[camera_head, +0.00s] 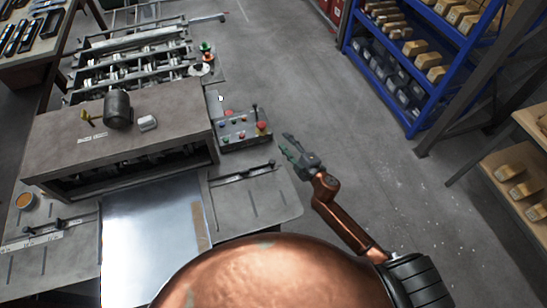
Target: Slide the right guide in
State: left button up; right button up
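The right guide (243,174) is a dark bar with a small upright knob at its right end. It lies on the right wing of the machine's grey feed table (275,203), to the right of a shiny metal sheet (150,248). The left guide (60,226) lies on the left wing, left of the sheet. My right gripper (287,145) is just off the table's right edge, to the right of the right guide and apart from it. Its fingers are small and seen from above, so their opening is unclear. My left gripper is out of view.
A control box (241,130) with coloured buttons stands behind the right guide. The forming machine (120,140) fills the back left. A blue shelf (414,125) and a wooden-topped rack (528,120) stand at the right. Open floor (350,150) lies between. My copper-coloured body covers the bottom middle.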

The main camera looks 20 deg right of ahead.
jog(key=a+r+n+g+y, duration=0.1)
jog(key=a+r+n+y, duration=0.5)
jog(key=a+r+n, duration=0.45)
jog(key=s+a+r+n+g+y+p, duration=0.1)
jog(key=s+a+r+n+g+y, duration=0.25)
jog(key=a, duration=0.25)
jog(key=n+g+h+p, duration=0.2)
jog(key=n+g+h, duration=0.6)
jog(key=n+h, duration=0.45)
send_near(272, 161)
jog(key=d+f+n+y, duration=0.1)
jog(key=f+n+y, duration=0.1)
jog(key=x, duration=0.5)
jog(key=shift+w+f+p, duration=0.25)
jog(key=shift+w+p, duration=0.1)
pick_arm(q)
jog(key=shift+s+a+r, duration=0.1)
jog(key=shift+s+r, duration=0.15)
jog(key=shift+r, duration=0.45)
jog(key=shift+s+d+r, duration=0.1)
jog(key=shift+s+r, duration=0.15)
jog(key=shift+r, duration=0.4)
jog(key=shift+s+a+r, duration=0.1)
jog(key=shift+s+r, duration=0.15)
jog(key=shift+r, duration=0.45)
pick_arm(e)
jog(key=shift+w+a+f, duration=0.15)
jog(key=shift+f, duration=0.4)
